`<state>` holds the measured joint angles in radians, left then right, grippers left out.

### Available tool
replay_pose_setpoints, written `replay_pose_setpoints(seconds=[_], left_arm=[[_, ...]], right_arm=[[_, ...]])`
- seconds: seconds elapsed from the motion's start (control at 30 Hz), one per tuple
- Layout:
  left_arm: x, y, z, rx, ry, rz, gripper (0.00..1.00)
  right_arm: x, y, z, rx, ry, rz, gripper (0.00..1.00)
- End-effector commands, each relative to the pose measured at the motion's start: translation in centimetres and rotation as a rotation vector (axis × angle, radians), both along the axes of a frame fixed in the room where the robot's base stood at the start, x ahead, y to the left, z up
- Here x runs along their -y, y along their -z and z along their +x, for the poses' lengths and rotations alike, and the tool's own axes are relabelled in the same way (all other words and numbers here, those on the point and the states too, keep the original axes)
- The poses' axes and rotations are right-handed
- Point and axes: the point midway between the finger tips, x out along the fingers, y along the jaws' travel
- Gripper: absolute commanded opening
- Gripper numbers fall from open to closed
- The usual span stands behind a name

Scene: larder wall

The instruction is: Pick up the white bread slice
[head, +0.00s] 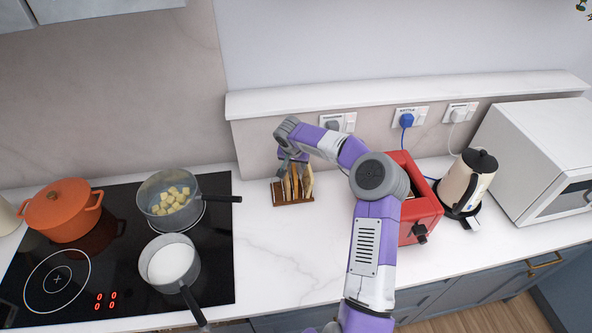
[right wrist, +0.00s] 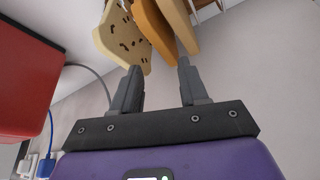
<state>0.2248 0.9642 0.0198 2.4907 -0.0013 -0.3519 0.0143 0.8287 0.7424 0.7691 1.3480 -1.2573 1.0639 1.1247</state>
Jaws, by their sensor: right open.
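Several bread slices (head: 308,180) stand upright in a wooden rack (head: 293,200) on the counter. In the right wrist view, a pale slice with dark specks (right wrist: 119,38) is at the left, an orange-brown slice (right wrist: 154,27) is in the middle, and a pale tan slice (right wrist: 179,22) is at the right. I cannot tell for sure which is the white bread slice. My right gripper (head: 287,166) is at the top left of the rack. Its open fingers (right wrist: 158,66) point at the slices, with nothing clearly held. My left gripper is not in view.
A red toaster (head: 420,205) stands right of the rack, partly behind my right arm. A kettle (head: 465,185) and a white microwave (head: 535,150) are further right. Pots (head: 172,262) stand on the hob at the left. The counter before the rack is clear.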

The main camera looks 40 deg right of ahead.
Motion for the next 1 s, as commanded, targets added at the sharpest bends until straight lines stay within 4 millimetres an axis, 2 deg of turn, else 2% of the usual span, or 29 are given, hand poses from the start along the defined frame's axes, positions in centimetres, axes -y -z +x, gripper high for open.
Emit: replay_pose_setpoints(seconds=[1.0], left_arm=[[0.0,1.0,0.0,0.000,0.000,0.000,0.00]], right_arm=[[0.0,0.5,0.0,0.000,0.000,0.000,0.44]])
